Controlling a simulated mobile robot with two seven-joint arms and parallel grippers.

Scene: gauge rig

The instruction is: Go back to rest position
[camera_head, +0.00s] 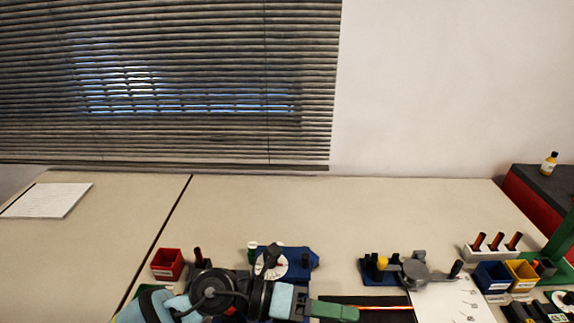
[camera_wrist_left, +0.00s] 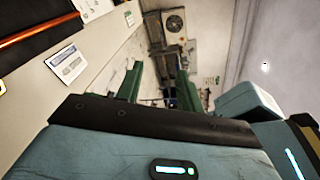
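My left arm comes in at the bottom left of the head view. Its light blue gripper with green fingers (camera_head: 335,310) points right, low over the front of the bench near a black tray (camera_head: 385,317) with an orange rod. In the left wrist view the two green fingers (camera_wrist_left: 160,88) stand apart with nothing between them. A blue-based fixture with a white dial (camera_head: 278,267) stands just behind my left wrist, partly hidden by it. A second fixture with a grey round body (camera_head: 416,273) stands to the right. My right gripper is not in view.
A red bin (camera_head: 166,265) stands left of my arm. At right are a blue bin (camera_head: 491,279), a yellow bin (camera_head: 522,279), a white peg rack (camera_head: 490,254) and a white sheet (camera_head: 450,305). The rear of the bench (camera_head: 330,205) is clear.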

